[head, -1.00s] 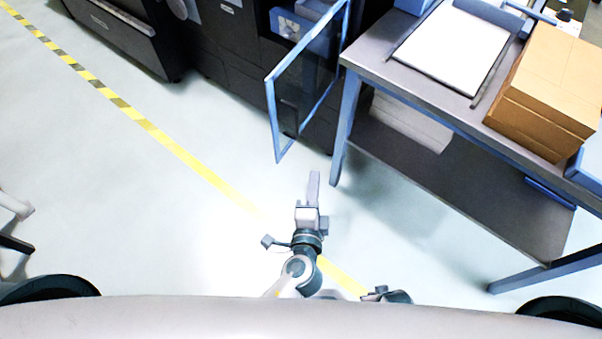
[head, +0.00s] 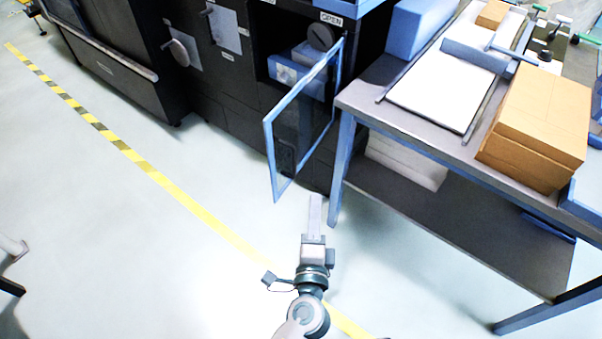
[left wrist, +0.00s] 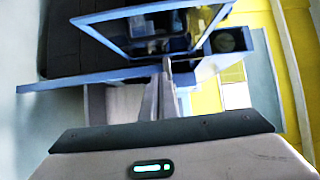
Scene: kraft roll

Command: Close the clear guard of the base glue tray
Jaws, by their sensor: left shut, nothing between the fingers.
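The clear guard (head: 303,122) is a see-through panel in a blue frame. It stands swung open from the dark machine, in front of an open bay with a blue-and-white tray unit (head: 298,68) inside. My left gripper (head: 315,198) is shut and empty, below and slightly right of the guard's lower corner in the head view, with a gap showing between them. In the left wrist view, the closed fingers (left wrist: 167,68) point toward a blue-framed clear panel (left wrist: 140,30), which looks like the guard. Contact cannot be told there. My right gripper is not in view.
A grey table (head: 430,115) with blue legs stands close right of the guard. It carries a white sheet stack (head: 440,85) and a brown carton block (head: 540,125). Open floor with a yellow-black line (head: 180,190) lies to the left.

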